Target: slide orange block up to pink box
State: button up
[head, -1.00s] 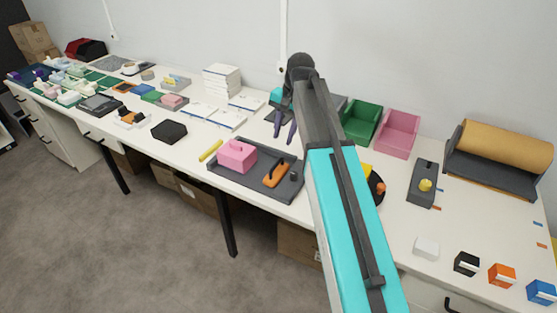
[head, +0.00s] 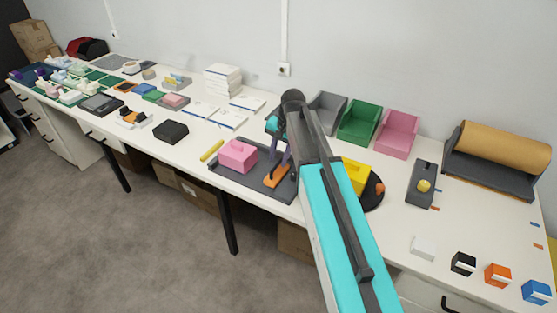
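The orange block (head: 275,178) is low and long, with a dark part along its top. It lies in the right half of a dark grey tray (head: 225,178). The pink box (head: 238,156), with a small raised knob on top, stands in the same tray to the left, with a gap between them. My gripper (head: 276,164) points down at the far end of the orange block, its purple-grey fingers at or just above it. Whether the fingers touch or grip the block is too small to tell. My arm hides the tray's right side.
A yellow block (head: 355,176) on a dark round plate stands right of my arm. A yellow stick (head: 211,151) lies left of the tray. Grey, green and pink bins (head: 398,133) stand at the back. Several small cubes, one orange (head: 498,275), stand at the front right.

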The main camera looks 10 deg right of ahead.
aim_at(277, 170)
jog(key=shift+w+a+f, duration=0.15)
jog(key=shift+a+f, duration=0.05)
jog(key=shift+f, duration=0.9)
grip_shut()
